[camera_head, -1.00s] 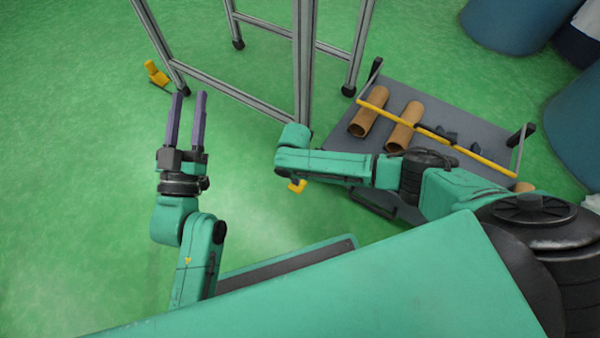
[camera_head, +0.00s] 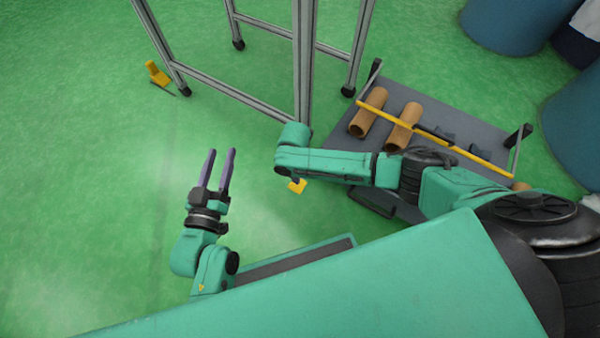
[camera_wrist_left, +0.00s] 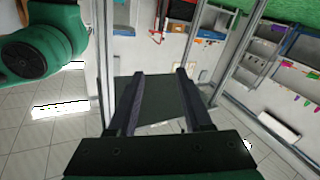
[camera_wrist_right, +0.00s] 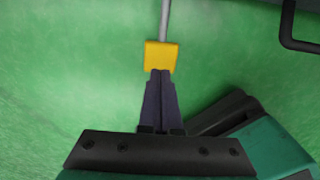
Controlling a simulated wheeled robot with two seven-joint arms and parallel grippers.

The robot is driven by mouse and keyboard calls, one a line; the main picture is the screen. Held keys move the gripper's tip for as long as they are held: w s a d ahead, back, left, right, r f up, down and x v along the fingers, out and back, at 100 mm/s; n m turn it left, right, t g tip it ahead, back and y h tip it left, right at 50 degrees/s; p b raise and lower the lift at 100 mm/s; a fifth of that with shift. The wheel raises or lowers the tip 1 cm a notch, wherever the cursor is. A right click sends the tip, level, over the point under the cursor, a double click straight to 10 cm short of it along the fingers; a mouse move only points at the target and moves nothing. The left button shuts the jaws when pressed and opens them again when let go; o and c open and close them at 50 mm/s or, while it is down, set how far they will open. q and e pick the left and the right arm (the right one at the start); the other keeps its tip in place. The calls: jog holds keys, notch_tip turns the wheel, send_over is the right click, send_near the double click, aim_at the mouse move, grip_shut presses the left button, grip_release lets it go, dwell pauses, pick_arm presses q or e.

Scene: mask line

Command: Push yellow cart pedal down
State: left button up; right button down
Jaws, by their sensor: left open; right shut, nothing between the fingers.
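In the right wrist view a yellow pedal (camera_wrist_right: 161,56) sits on the end of a grey rod, over the green floor. My right gripper (camera_wrist_right: 160,73) is shut and empty, with its tips right at the pedal's near edge; I cannot tell whether they touch. In the head view this pedal (camera_head: 298,187) shows just below my right forearm, which hides most of the right gripper. The grey cart (camera_head: 345,132) stands to the right, partly behind that arm. My left gripper (camera_head: 221,154) is open and empty above the floor, left of the pedal.
A metal frame (camera_head: 303,60) stands left of the cart. Another yellow pedal-like part (camera_head: 157,73) is at its left foot. Brown tubes (camera_head: 369,112) lie on the cart under a yellow bar (camera_head: 430,131). Blue barrels (camera_head: 508,22) stand far right. The left floor is clear.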

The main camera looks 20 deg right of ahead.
pick_arm(q)
jog(key=s+f+g+p, duration=0.1)
jog(key=s+f+g, duration=0.4)
jog(key=s+f, duration=0.55)
pick_arm(e)
jog(key=shift+r, duration=0.65)
pick_arm(q)
jog(key=shift+g+y, duration=0.3)
jog(key=shift+g, duration=0.1)
jog(key=r+p, duration=0.2)
jog(key=p, duration=0.1)
jog(key=w+r+p, duration=0.1)
jog(key=r+p, duration=0.2)
jog(key=shift+w+d+r, duration=0.15)
jog(key=shift+d, duration=0.05)
pick_arm(e)
notch_tip(320, 180, up, 5)
jog(key=shift+r, duration=0.15)
